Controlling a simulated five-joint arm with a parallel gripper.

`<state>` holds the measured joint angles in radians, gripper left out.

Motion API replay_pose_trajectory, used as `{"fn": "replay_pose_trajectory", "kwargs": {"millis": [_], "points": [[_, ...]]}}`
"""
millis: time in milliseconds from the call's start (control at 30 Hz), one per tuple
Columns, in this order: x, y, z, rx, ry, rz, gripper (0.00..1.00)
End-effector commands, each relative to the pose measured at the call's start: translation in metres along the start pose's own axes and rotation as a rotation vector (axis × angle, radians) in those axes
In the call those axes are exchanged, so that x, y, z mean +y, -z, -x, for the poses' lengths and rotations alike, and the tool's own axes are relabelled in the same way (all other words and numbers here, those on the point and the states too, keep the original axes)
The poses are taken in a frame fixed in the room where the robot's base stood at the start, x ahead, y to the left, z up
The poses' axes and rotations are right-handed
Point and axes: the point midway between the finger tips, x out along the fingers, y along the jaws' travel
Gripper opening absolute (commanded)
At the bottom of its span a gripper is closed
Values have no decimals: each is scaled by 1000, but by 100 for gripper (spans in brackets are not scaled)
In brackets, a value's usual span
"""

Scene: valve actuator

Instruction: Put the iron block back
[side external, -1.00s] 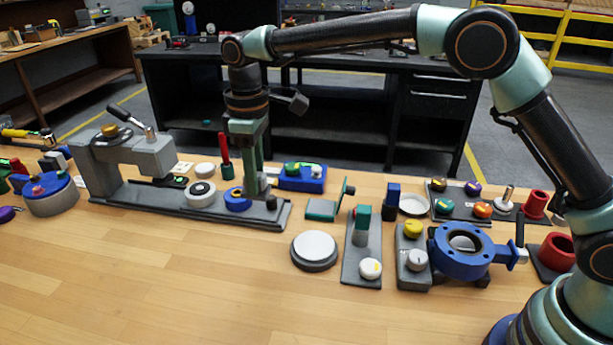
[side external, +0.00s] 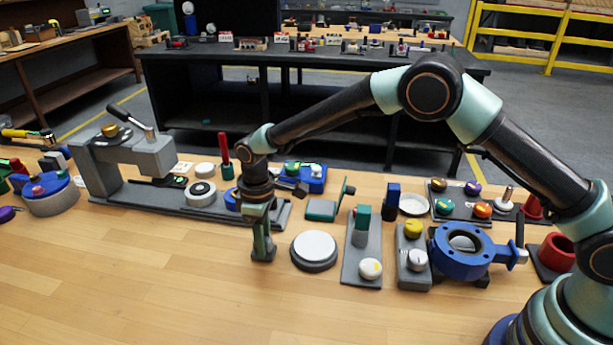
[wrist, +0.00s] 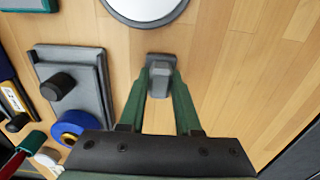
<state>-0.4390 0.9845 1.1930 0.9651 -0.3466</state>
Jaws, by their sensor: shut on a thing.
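My gripper (side external: 263,256) is low over the bare wooden table, in front of the right end of the grey rail fixture. In the wrist view my gripper (wrist: 160,78) has its green fingers closed on a small grey block (wrist: 159,83), which appears to be the iron block. The block is between the fingertips, with bare wood around it. In the side view the fingers mostly hide it, and I cannot tell whether it touches the table.
The grey rail fixture (side external: 150,196) stands behind and left of my gripper. A round white-topped disc (side external: 315,247) is close on the right. Further right stand a grey plate with a green block (side external: 362,222) and a blue valve body (side external: 465,262). The table's front left is clear.

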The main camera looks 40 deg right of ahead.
Motion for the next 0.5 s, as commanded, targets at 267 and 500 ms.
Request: {"fn": "replay_pose_trajectory", "kwargs": {"millis": [267, 500], "points": [[0, 1, -4, 3, -1, 0, 0], [0, 0, -7, 1, 0, 0, 62]]}}
